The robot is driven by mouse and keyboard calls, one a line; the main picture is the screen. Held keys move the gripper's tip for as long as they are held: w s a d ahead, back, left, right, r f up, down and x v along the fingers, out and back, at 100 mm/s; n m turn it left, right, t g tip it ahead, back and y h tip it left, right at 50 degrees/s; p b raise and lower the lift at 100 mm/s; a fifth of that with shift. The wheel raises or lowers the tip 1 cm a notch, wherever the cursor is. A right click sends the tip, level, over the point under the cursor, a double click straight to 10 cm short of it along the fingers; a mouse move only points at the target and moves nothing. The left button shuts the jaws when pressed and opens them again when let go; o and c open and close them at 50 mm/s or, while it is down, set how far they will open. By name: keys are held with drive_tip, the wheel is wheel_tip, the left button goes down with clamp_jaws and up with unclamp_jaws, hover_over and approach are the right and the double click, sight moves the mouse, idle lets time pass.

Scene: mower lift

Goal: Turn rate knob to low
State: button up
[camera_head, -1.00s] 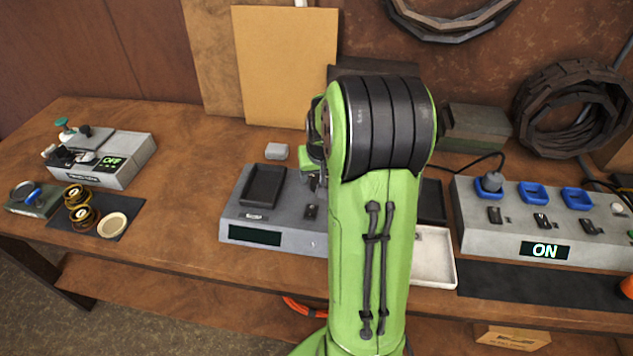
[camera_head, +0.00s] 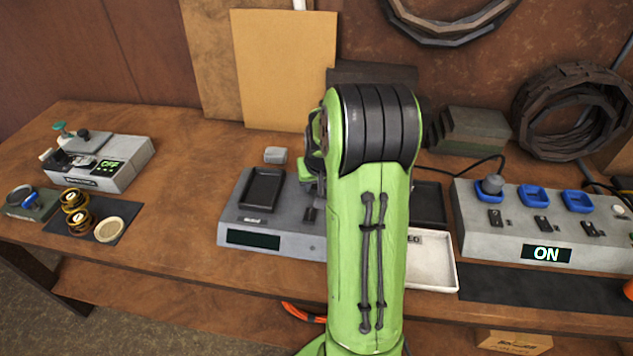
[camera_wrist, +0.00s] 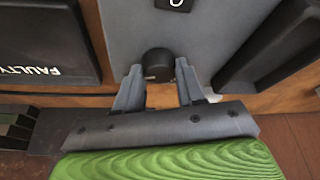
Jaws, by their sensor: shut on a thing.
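The rate knob is a round black knob (camera_wrist: 158,64) near the edge of a grey device, seen in the wrist view. My gripper (camera_wrist: 159,72) has one finger on each side of it and is shut on it. No pointer or rate marking on the knob is readable. In the head view the grey device (camera_head: 285,222) sits mid-bench, with a dark display on its front. My green arm hides the knob and most of my gripper there.
A black tray marked FAULTY (camera_wrist: 45,45) is beside the device in the wrist view. A white tray (camera_head: 432,262) lies right of my arm. A grey power box (camera_head: 485,235) reading ON stands farther right.

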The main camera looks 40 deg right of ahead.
drive_tip(key=shift+n, duration=0.3)
drive_tip(key=n, duration=0.2)
drive_tip(key=n+y, duration=0.1)
drive_tip(key=shift+d+n+t+y, duration=0.15)
drive_tip(key=shift+n+t+y, duration=0.15)
drive_tip(key=shift+n, duration=0.1)
drive_tip(key=n+y, duration=0.1)
drive_tip(key=n, duration=0.1)
drive_tip(key=shift+n, duration=0.3)
drive_tip(key=n+y, duration=0.1)
drive_tip(key=n, duration=0.2)
drive_tip(key=n+y+p, duration=0.1)
drive_tip(key=n, duration=0.2)
drive_tip(key=shift+d+n+g, duration=0.2)
drive_tip(key=shift+n+g, duration=0.2)
drive_tip(key=shift+y, duration=0.3)
drive_tip(key=o, duration=1)
drive_tip(key=p+v, duration=0.5)
drive_tip(key=v, duration=1)
drive_tip(key=shift+r, duration=0.4)
